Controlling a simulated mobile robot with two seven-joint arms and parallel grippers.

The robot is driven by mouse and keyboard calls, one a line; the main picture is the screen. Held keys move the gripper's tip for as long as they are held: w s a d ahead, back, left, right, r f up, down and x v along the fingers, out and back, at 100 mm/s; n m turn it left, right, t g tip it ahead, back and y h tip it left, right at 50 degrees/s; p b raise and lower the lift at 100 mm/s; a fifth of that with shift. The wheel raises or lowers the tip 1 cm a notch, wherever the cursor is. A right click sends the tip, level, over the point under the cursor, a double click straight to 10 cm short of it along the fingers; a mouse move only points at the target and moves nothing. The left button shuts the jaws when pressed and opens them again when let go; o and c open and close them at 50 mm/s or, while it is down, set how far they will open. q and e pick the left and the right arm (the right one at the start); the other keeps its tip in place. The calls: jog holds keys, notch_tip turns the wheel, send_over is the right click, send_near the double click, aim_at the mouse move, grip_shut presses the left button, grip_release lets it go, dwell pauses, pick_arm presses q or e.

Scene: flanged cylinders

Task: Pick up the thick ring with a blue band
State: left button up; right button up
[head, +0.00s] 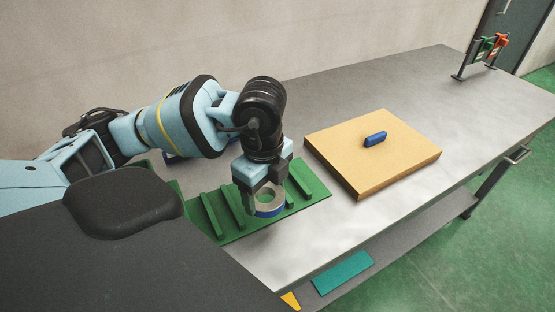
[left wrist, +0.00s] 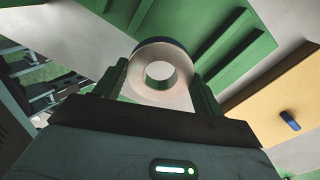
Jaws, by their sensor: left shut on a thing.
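The thick ring with a blue band (head: 270,211) is a grey ring with a blue stripe around its outer side. My left gripper (head: 262,205) is shut on it, with a finger on either side. In the left wrist view the ring (left wrist: 143,82) sits between the two fingers (left wrist: 160,85), its round hole facing the camera and the blue band showing at its far edge. The ring is at the front edge of the green ribbed rack (head: 318,190); I cannot tell whether it touches the rack. My right gripper does not show.
A tan wooden board (head: 345,140) with a blue block (head: 375,139) on it lies right of the rack. A stand with green and red pieces (head: 488,48) is at the table's far end. The grey table (head: 440,80) is clear behind the board.

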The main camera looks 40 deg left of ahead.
pick_arm(q)
jog(key=shift+s+d+r, duration=0.1)
jog(key=shift+s+d, duration=0.1)
jog(key=shift+s, duration=0.6)
jog(key=shift+s+d+r, duration=0.1)
jog(key=shift+s+d, duration=0.05)
jog(key=shift+s, duration=0.7)
jog(key=shift+s+d+r, duration=0.1)
jog(key=shift+s+d, duration=0.1)
jog(key=shift+s, duration=0.6)
